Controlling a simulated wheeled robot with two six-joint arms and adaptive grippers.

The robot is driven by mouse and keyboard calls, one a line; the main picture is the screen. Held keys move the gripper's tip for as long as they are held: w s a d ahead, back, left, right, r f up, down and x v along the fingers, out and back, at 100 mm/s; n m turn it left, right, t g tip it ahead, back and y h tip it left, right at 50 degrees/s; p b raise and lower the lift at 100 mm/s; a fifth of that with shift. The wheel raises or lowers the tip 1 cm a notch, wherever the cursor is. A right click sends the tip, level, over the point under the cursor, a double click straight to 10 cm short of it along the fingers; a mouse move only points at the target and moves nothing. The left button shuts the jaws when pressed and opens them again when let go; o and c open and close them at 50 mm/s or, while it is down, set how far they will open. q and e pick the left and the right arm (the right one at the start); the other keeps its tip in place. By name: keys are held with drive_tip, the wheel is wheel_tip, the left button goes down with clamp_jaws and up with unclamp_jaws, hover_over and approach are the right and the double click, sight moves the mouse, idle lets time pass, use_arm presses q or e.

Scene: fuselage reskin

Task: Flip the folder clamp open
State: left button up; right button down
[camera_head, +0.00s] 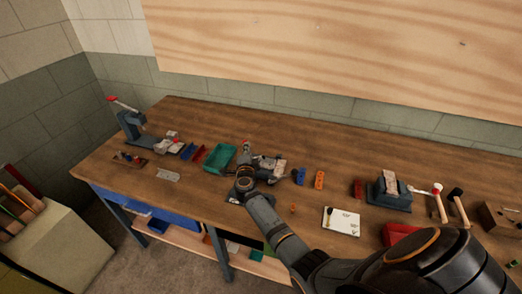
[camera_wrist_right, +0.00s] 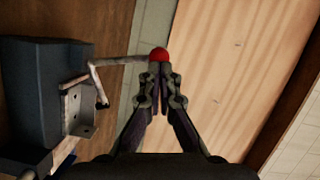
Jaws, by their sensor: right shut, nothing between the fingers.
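The folder (camera_head: 268,163) stands in the middle of the bench, partly hidden behind my right wrist. In the right wrist view its dark blue body (camera_wrist_right: 40,80) fills the left side. The pale clamp lever (camera_wrist_right: 115,62) runs from metal brackets on that side to a red ball knob (camera_wrist_right: 158,54). My right gripper (camera_wrist_right: 160,78) is shut and empty, its fingertips at the knob in the picture; I cannot tell whether they touch it. In the head view the right gripper (camera_head: 245,158) is small and points away from me. My left gripper is not in view.
A green bin (camera_head: 218,158) stands left of the folder. A lever press (camera_head: 133,128) is at the far left. Blue and orange blocks (camera_head: 319,180), a white card (camera_head: 341,221) and a blue machine (camera_head: 388,192) lie to the right.

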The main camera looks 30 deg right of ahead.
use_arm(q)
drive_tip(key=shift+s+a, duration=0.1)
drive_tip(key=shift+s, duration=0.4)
use_arm(e)
drive_tip(key=w+a+f+n+g, duration=0.1)
drive_tip(key=w+a+f+n, duration=0.2)
drive_tip(key=w+a+n, duration=0.1)
drive_tip(key=shift+w+f+g, duration=0.3)
drive_tip(key=shift+w+g, duration=0.1)
drive_tip(key=shift+w, duration=0.15)
drive_tip(key=shift+w+a, duration=0.1)
drive_tip(key=shift+a, duration=0.05)
idle(0.4)
